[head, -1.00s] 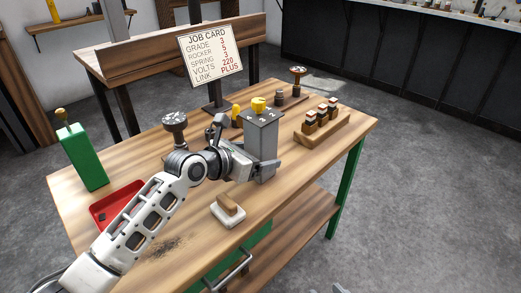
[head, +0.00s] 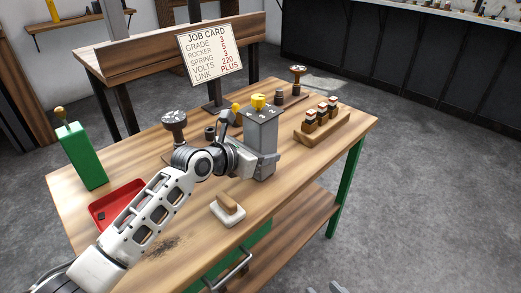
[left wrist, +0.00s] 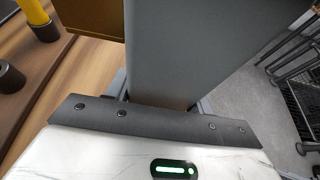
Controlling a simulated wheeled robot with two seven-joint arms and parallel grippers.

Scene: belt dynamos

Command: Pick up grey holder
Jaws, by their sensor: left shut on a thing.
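The grey holder (head: 263,135) is a tall upright grey box with a yellow piece (head: 258,102) and white figures on its top. It stands out near the middle of the workbench. My left gripper (head: 264,164) is shut on the lower part of the grey holder. In the left wrist view the holder (left wrist: 180,50) rises as a broad grey face just past the gripper's palm. Whether its base touches the bench is hard to tell. My right gripper (head: 325,288) barely shows at the bottom edge, cut off by the frame.
On the bench (head: 320,165) are a red tray (head: 118,204), a green box (head: 84,157), a brush-like block (head: 228,209), a dark round-topped stand (head: 174,121) and a wooden rack (head: 322,127) with several pieces. A job card (head: 210,54) stands behind. The bench's right front is clear.

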